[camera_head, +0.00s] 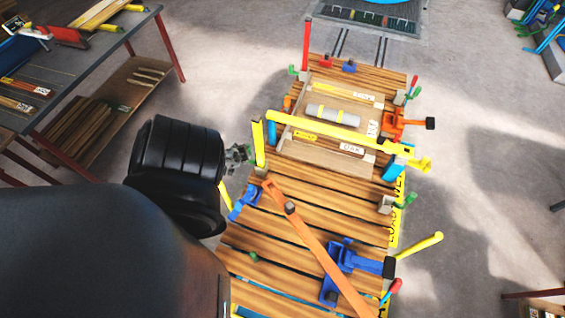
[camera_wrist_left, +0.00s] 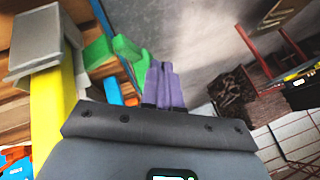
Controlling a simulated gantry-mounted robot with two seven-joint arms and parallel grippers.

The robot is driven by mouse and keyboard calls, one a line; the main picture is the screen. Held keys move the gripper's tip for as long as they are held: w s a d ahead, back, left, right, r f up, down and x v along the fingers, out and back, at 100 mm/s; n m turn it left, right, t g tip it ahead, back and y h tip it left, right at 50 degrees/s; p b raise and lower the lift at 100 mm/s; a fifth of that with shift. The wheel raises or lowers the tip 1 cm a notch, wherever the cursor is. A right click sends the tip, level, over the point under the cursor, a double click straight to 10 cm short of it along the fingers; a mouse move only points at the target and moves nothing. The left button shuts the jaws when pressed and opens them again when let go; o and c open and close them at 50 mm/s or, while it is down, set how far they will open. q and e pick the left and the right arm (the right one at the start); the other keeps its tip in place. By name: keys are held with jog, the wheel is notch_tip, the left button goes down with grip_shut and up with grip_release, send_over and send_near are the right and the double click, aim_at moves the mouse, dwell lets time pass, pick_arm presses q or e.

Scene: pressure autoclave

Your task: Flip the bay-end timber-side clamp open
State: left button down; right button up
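My left gripper (camera_head: 240,157) is at the left edge of the slatted wooden cart (camera_head: 290,213), beside an upright yellow handle (camera_head: 258,143). In the left wrist view its purple fingers (camera_wrist_left: 165,86) lie side by side with no clear gap. A green clamp part (camera_wrist_left: 130,57) is right beside them; I cannot tell whether they touch. A grey block (camera_wrist_left: 36,40) and a yellow bar (camera_wrist_left: 53,105) are on the left. Along the cart's edges stand several clamps, including an upright red handle (camera_head: 306,45); which one the task names is unclear. My right gripper is not in view.
A wooden frame (camera_head: 318,152) with a grey cylinder (camera_head: 329,114) lies on the cart under a long yellow bar (camera_head: 325,118). An orange bar (camera_head: 318,245) and a blue clamp (camera_head: 345,258) are nearer. A workbench (camera_head: 82,57) with timber stands left.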

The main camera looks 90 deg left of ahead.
pick_arm(q)
jog(key=shift+a+r, duration=0.1)
jog(key=p+v, duration=0.3)
jog(key=v, duration=0.7)
jog(key=shift+d+r, duration=0.25)
jog(key=shift+d, duration=0.05)
dwell(0.4)
